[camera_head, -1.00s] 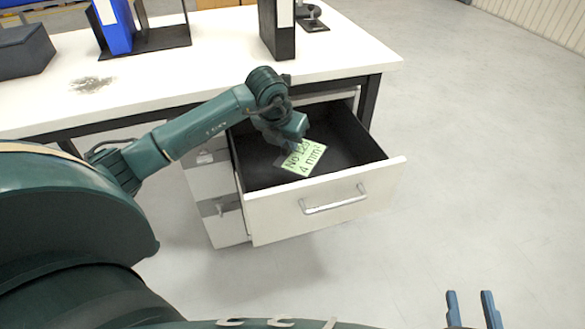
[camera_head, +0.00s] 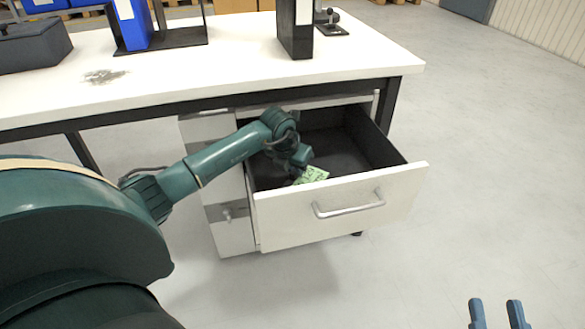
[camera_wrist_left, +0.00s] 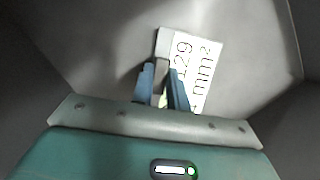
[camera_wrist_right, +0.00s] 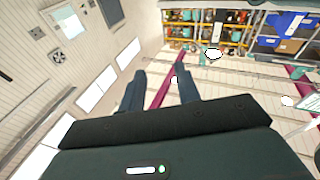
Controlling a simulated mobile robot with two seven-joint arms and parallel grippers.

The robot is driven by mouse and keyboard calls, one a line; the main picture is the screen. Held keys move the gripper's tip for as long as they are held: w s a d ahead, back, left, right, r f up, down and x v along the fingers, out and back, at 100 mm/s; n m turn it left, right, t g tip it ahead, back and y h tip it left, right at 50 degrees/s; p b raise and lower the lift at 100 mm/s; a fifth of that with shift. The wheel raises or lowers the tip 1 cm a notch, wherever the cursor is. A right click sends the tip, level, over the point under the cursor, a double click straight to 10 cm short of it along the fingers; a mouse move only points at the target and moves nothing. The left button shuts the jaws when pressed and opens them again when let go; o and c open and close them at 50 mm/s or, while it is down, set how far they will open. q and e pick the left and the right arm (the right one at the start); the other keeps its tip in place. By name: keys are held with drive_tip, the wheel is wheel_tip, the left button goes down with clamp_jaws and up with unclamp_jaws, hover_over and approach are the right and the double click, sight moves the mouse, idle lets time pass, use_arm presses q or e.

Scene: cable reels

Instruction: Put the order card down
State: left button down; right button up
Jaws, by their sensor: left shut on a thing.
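In the left wrist view the card (camera_wrist_left: 200,65) looks pale and shows "129" and "mm²". My left gripper (camera_wrist_left: 163,86) is shut on the card's near end, and in the head view it reaches down into the drawer (camera_head: 298,177). I cannot tell whether the card touches the drawer floor. My right gripper (camera_head: 497,312) is open and empty, away from the desk; its parted fingers also show in the right wrist view (camera_wrist_right: 159,90).
The white desk (camera_head: 230,75) stands above the drawer, with a black binder (camera_head: 296,30), a blue binder (camera_head: 132,25) in a black rack and a dark box (camera_head: 35,48) on top. The drawer's dark interior (camera_head: 360,140) is otherwise bare. Open floor lies to the right.

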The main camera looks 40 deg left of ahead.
use_arm(q)
drive_tip(key=shift+w+a+f+b, duration=0.55)
drive_tip(key=shift+w+a, duration=0.15)
drive_tip(key=shift+a, duration=0.1)
drive_tip(key=shift+f, duration=0.2)
drive_tip(key=c, duration=1.4)
unclamp_jaws()
use_arm(e)
drive_tip(key=shift+a+r, duration=0.15)
